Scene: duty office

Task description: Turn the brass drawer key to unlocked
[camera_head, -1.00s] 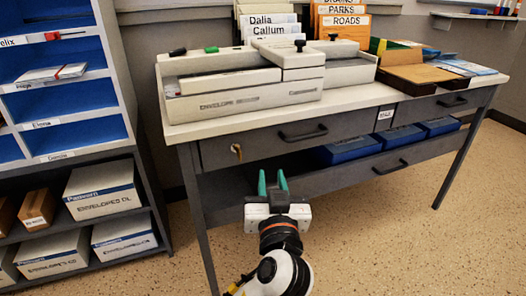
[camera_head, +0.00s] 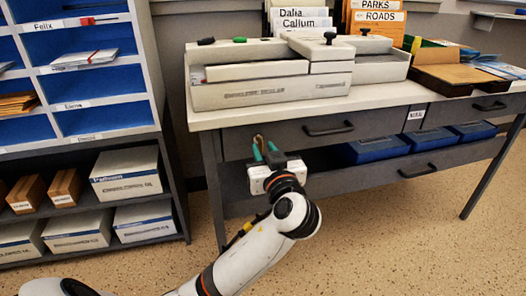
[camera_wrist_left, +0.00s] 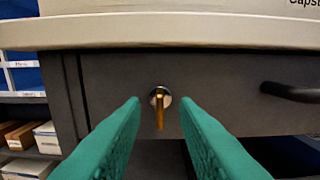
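The brass drawer key (camera_wrist_left: 159,108) sits in a round lock on the dark drawer front (camera_wrist_left: 220,90), its bow hanging straight down in the left wrist view. In the head view the key (camera_head: 258,141) shows just above my left gripper's fingertips. My left gripper (camera_head: 265,152) is open, with its two green fingers (camera_wrist_left: 160,115) on either side of the key in the picture. A gap shows between each finger and the key; I cannot tell the exact depth between them. My right gripper is in neither view.
A dark drawer handle (camera_head: 329,129) is right of the lock. The pale desktop (camera_head: 300,111) overhangs above. Blue trays (camera_head: 378,148) sit on the shelf below. A shelf unit with envelope boxes (camera_head: 127,174) stands left; floor in front is open.

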